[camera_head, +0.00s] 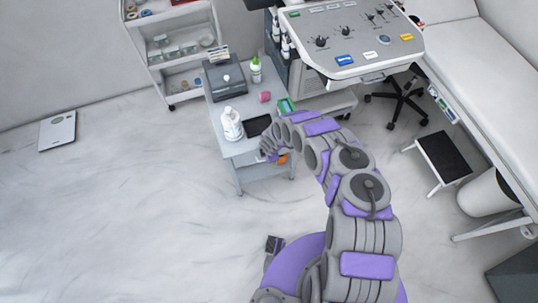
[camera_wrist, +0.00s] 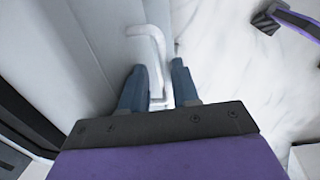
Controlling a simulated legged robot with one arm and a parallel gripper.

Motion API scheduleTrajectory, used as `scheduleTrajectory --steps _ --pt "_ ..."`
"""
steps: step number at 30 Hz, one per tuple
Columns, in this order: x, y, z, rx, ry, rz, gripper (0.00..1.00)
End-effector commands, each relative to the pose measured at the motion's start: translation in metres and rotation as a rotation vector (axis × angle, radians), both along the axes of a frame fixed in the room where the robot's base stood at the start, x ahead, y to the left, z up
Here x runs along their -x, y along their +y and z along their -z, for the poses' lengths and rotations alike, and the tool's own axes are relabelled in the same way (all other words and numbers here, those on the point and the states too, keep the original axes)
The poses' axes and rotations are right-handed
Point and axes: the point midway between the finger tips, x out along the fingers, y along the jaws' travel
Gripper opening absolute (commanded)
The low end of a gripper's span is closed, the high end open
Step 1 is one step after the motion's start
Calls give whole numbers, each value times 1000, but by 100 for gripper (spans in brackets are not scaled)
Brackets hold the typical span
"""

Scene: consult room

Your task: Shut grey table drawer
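The grey table (camera_head: 243,144) stands left of centre in the head view, with small items on top. Its front faces my side, and my arm hides part of it. In the wrist view, a pale grey drawer front (camera_wrist: 98,50) fills the left, with a light bar handle (camera_wrist: 155,45). My gripper (camera_wrist: 158,75) is at the handle, its two blue fingers apart on either side of the handle's near end. I cannot tell if they touch it. In the head view my gripper (camera_head: 270,152) is at the table's front, mostly hidden. How far the drawer stands out is not clear.
A white shelf cart (camera_head: 178,50) stands behind the table. A console machine (camera_head: 350,40) is at the back right. A stool (camera_head: 400,100), a step (camera_head: 442,158) and an exam bed (camera_head: 480,60) are on the right. The floor at left is clear, apart from a scale (camera_head: 57,131).

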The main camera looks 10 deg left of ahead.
Motion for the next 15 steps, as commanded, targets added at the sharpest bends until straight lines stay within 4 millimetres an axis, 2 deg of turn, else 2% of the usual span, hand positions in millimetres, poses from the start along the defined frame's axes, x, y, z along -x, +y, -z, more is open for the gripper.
scheduleTrajectory --steps 5,8,15 --pt "0 1 -10 -3 -3 -2 36" --pt "2 0 -22 -3 -3 -5 36" --pt "8 -8 -68 0 -5 -2 36"
